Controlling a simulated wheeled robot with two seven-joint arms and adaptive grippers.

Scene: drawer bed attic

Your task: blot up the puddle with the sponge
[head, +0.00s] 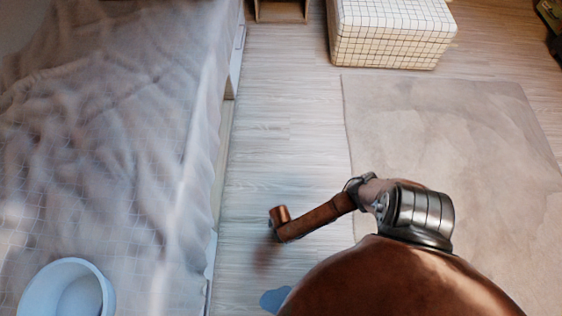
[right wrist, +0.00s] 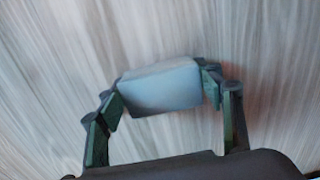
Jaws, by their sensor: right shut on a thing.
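A pale blue-grey block, the sponge (right wrist: 158,84), is between the fingers of my right gripper (right wrist: 160,92) in the right wrist view. The gripper is shut on it, with a finger against each side. Wood floor shows beyond the sponge. In the head view a small flat blue patch, seemingly the puddle (head: 272,299), lies on the floor at the bottom edge, partly hidden by my own body. My right arm reaches out over the floor beyond it. I cannot make out the right gripper or sponge there. The puddle does not show in the right wrist view. My left gripper is not in view.
A bed with a grey cover (head: 110,130) fills the left side. A light blue tub (head: 103,290) stands on its near end. A beige rug (head: 450,130) lies at the right, and a checked ottoman (head: 390,45) stands at the back. The floor strip (head: 285,140) between bed and rug is clear.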

